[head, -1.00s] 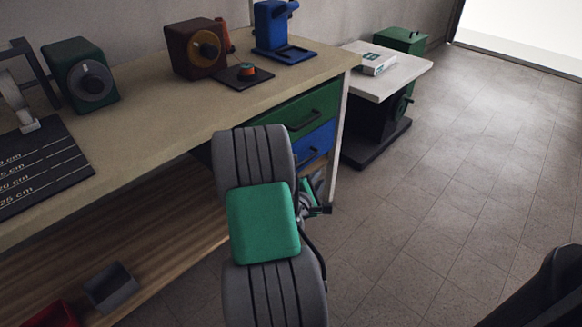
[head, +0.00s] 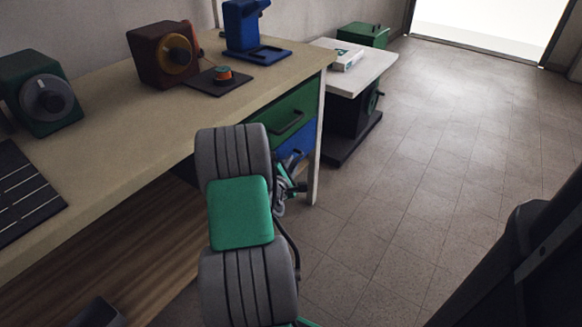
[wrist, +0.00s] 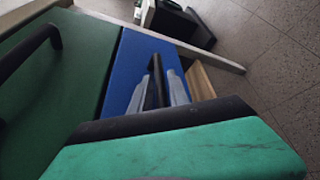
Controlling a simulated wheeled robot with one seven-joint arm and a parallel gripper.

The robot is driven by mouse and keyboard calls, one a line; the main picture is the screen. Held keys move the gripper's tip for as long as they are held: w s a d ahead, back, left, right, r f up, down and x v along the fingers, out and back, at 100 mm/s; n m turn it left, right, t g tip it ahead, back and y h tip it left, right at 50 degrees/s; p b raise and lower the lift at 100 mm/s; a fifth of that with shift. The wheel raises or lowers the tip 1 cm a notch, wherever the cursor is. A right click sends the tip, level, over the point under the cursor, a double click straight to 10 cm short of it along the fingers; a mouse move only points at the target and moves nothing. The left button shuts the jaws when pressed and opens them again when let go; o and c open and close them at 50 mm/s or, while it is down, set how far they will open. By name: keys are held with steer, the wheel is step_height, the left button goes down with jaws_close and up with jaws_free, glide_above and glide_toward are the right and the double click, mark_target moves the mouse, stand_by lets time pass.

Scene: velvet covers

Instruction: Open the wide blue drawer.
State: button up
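The blue drawer (head: 298,149) is under the right end of the workbench, below a green drawer (head: 290,112). Its front is partly hidden by my arm in the head view. In the wrist view the blue front (wrist: 126,62) fills the middle, with its dark bar handle (wrist: 156,78) standing out. My gripper (wrist: 160,82) is at this handle, its two grey fingers apart, one on either side of the bar. I cannot tell whether either finger touches it. The drawer looks closed, though its edges are partly hidden.
The workbench top (head: 110,150) carries a dark green machine (head: 40,92), a brown one (head: 163,55) and a blue stand (head: 243,28). A bench leg (head: 316,150) stands right of the drawers. A white-topped side table (head: 365,68) is beyond. The floor (head: 450,170) at right is clear.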

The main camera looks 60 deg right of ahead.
steer(key=shift+d, duration=0.15)
jaws_close()
stand_by(1.4)
